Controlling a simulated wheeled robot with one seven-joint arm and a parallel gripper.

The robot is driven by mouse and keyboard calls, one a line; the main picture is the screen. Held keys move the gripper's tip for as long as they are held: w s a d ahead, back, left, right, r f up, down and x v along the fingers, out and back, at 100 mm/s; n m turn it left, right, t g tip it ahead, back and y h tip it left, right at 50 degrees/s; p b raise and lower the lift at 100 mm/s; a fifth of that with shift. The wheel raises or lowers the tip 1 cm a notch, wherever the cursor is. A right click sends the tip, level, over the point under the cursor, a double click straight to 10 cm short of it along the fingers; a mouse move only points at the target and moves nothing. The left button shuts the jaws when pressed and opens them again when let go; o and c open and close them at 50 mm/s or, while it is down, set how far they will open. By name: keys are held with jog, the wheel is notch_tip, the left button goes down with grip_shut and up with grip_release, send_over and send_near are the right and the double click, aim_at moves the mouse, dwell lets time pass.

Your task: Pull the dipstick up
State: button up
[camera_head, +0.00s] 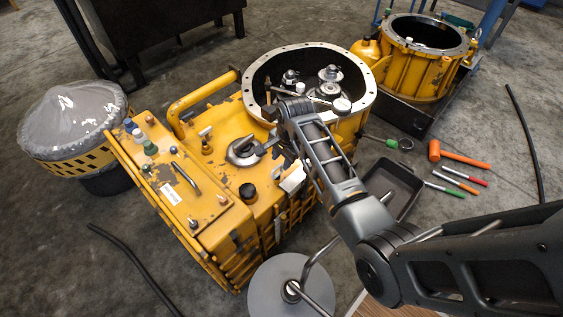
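The yellow transmission housing (238,118) stands on the floor in the middle of the view. I cannot tell for certain which fitting on it is the dipstick. A small white-topped fitting (206,132) stands upright on the top, left of a grey ring-like part (243,151). A black cap (248,193) sits nearer the front. My gripper (276,152) is over the housing's top, just right of the grey ring-like part and below the big round opening. Its fingers are small and dark here, and I cannot tell whether they are apart or hold anything.
The large flanged opening (262,75) has shafts and gears inside. A yellow bell housing (428,70) stands in a dark tray at the back right. A black tray (398,186), orange hammer (455,155) and several hand tools lie right. A plastic-covered yellow basket (70,125) stands left.

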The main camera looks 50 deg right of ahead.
jog(key=shift+w+f, duration=0.2)
jog(key=shift+f, duration=0.6)
jog(key=shift+c, duration=0.4)
grip_shut()
dwell(0.5)
